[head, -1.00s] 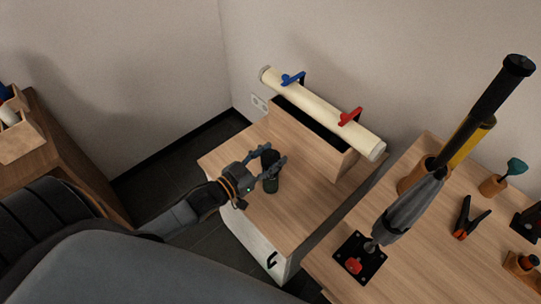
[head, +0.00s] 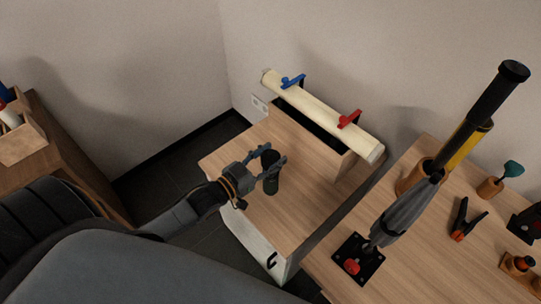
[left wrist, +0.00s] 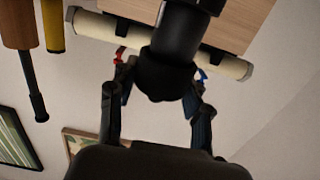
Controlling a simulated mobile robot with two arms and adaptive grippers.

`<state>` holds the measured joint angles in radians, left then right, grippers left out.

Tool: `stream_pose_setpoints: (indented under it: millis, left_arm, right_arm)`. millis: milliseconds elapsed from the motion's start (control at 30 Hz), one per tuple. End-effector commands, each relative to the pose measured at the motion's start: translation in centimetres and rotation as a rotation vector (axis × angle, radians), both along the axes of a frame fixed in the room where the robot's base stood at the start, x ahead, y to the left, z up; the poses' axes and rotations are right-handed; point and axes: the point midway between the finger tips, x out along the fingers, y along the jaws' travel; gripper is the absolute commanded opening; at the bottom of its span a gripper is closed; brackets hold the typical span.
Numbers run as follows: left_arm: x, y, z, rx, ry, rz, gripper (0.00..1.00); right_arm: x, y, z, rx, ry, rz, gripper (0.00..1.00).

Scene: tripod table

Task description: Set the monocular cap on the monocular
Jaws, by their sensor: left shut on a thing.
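The monocular (head: 271,186) is a small dark cylinder standing upright on the wooden top of a low cabinet. My left gripper (head: 275,157) is at its upper end, shut on a dark piece that looks like the monocular cap (head: 268,159). In the left wrist view, the rounded dark cap (left wrist: 165,80) lies between the two fingers, with the black monocular body (left wrist: 182,30) beyond it. The cap is in line with the monocular or close to it; whether it is seated or just above is hard to tell. My right gripper is out of view.
A cream tube (head: 325,115) with blue and red clamps lies over a wooden box behind the monocular. The cabinet top (head: 290,225) is bare in front. A table (head: 415,275) at right holds a grey folded item, a clamp and small holders.

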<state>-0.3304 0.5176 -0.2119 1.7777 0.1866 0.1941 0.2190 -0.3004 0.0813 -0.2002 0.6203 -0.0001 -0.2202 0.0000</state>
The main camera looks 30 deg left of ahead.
Motion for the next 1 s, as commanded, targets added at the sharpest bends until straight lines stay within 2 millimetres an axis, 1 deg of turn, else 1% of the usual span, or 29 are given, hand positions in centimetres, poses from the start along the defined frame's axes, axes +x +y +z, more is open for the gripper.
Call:
stream_pose_setpoints:
  millis: [200,667,1000]
  left_arm:
    - [0.0,0.0,0.1,0.0,0.0,0.0,0.33]
    - [0.0,0.0,0.0,0.0,0.0,0.0,0.33]
    - [0.0,0.0,0.8,0.0,0.0,0.0,0.33]
  right_arm:
    - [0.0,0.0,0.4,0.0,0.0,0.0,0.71]
    - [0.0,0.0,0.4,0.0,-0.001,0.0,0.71]
    - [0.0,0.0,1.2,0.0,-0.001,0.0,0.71]
